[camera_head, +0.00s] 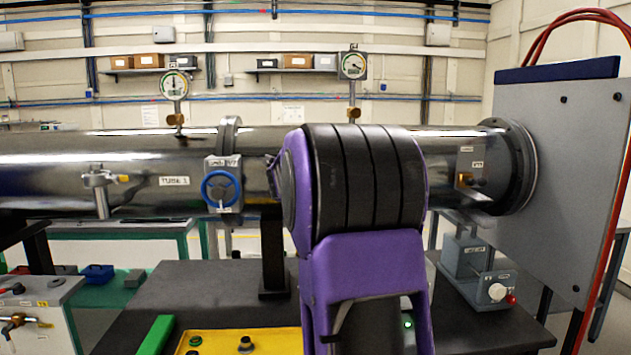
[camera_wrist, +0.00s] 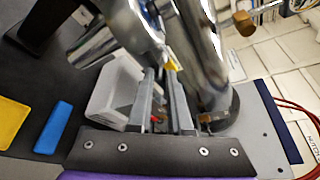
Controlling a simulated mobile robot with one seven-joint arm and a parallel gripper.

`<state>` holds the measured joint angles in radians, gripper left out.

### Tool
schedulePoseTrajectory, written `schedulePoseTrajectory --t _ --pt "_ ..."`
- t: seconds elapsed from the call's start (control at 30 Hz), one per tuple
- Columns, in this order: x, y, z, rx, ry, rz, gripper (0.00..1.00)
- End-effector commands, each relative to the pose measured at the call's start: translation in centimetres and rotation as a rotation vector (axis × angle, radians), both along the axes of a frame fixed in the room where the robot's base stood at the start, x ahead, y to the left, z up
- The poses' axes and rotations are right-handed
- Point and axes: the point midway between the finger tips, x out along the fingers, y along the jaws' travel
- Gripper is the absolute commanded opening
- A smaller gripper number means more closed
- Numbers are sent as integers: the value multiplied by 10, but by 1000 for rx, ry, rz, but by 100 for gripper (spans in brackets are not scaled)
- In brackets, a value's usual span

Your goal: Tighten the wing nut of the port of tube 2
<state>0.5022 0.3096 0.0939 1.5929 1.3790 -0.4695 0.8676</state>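The steel beam tube (camera_head: 455,150) runs across the head view; my purple and black arm covers its middle, so the tube 2 port is hidden there. In the wrist view a shiny tube (camera_wrist: 205,60) and a chrome port-like fitting (camera_wrist: 142,28) show, with a small yellow wing nut (camera_wrist: 173,62) beside them. My gripper (camera_wrist: 160,72) has its two grey fingers apart, with a gap between. The tips are close to the wing nut; I cannot tell whether they touch or straddle it. A similar port (camera_head: 99,190) with a yellow nut is on tube 1 at left.
A valve with a blue handwheel (camera_head: 220,188) and two gauges (camera_head: 174,86) (camera_head: 353,66) are on the tube. A grey box with a white knob (camera_head: 478,265) stands right. A large grey panel (camera_head: 560,150) closes the right end. A yellow tray (camera_head: 270,342) lies in front.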

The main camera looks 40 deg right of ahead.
Motion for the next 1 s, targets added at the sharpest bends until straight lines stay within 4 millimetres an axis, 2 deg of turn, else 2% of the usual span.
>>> schedulePoseTrajectory --t 0.17,0.4,0.6,0.77,1.0 --pt "-13 17 7 -1 -3 3 18" --pt "-45 55 18 -1 -3 3 18" --pt "-65 79 24 1 -1 2 18" --pt "-72 88 26 1 0 1 18" --pt "-74 89 26 1 0 0 18"
